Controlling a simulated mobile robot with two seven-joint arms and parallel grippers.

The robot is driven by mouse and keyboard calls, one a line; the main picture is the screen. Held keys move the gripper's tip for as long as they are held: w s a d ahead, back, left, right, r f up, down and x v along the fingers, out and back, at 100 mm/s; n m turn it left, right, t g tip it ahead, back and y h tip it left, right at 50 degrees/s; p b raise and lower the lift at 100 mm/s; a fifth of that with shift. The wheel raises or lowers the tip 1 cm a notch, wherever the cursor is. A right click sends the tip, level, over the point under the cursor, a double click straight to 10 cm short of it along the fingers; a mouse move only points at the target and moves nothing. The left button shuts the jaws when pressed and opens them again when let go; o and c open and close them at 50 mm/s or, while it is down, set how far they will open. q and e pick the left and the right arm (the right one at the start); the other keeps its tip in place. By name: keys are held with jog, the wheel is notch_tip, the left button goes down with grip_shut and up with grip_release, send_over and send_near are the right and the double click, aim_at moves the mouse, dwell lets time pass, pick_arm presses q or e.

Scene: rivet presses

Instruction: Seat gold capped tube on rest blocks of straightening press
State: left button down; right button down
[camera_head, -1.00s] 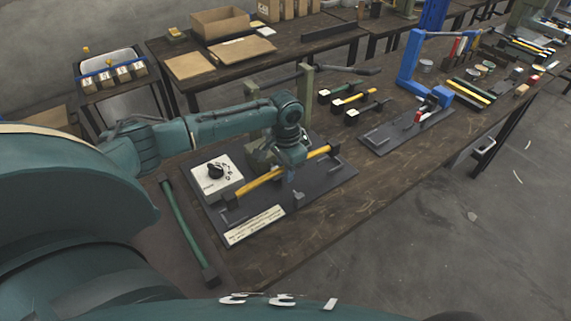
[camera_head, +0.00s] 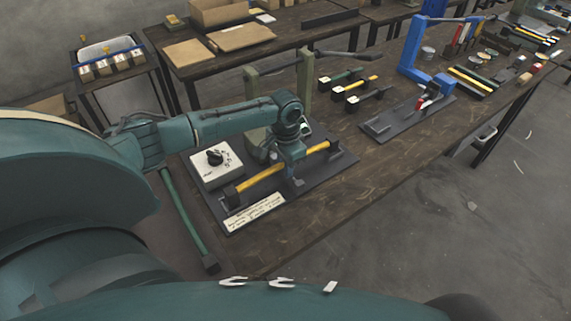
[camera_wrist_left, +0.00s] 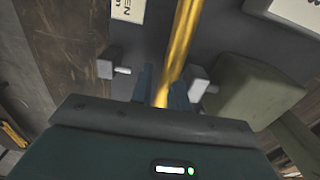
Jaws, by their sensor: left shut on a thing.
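The gold capped tube (camera_head: 262,179), a yellow bar with dark ends, lies slantwise over the dark base plate of the straightening press (camera_head: 322,172). My left gripper (camera_head: 293,166) is shut on the tube near its middle, from above. In the left wrist view the tube (camera_wrist_left: 181,50) runs up from between the bluish fingers (camera_wrist_left: 160,88). Small grey blocks with pale pins (camera_wrist_left: 105,69) stand on either side of the fingers. Whether the tube touches the rest blocks cannot be told; the wrist hides part of it. My right gripper is not in view.
A white dial box (camera_head: 214,163) and label plate (camera_head: 255,213) sit on the press base. The press's olive post (camera_head: 306,75) and lever (camera_head: 350,56) stand behind. Other tubes (camera_head: 362,84) and a blue press (camera_head: 411,55) are to the right. A green bar (camera_head: 185,215) lies left.

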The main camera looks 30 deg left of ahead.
pick_arm(q)
jog(key=shift+f, duration=0.65)
jog(key=c, duration=1.3)
grip_release()
